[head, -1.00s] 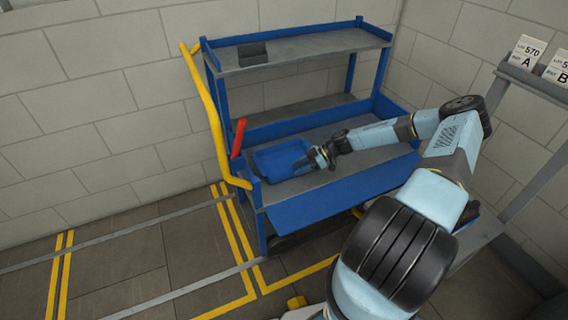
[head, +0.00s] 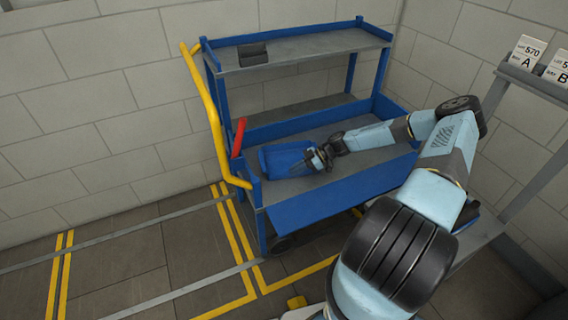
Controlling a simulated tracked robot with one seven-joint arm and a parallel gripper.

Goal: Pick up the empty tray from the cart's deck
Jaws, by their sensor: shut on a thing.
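The blue tray (head: 284,160) is at the left end of the cart's grey lower deck (head: 375,155). It looks empty where I can see into it. My gripper (head: 313,162) is shut on the tray at its right side and covers part of that rim. I cannot tell whether the tray touches the deck or is a little above it. The blue cart (head: 330,190) stands against the wall, with a yellow handle (head: 212,115) at its left end.
A red lever (head: 239,138) stands upright beside the tray's left side. The cart's upper shelf (head: 310,48), with a dark box (head: 252,54) on it, is above and behind. A grey rack with labels A (head: 526,52) and B stands at the right.

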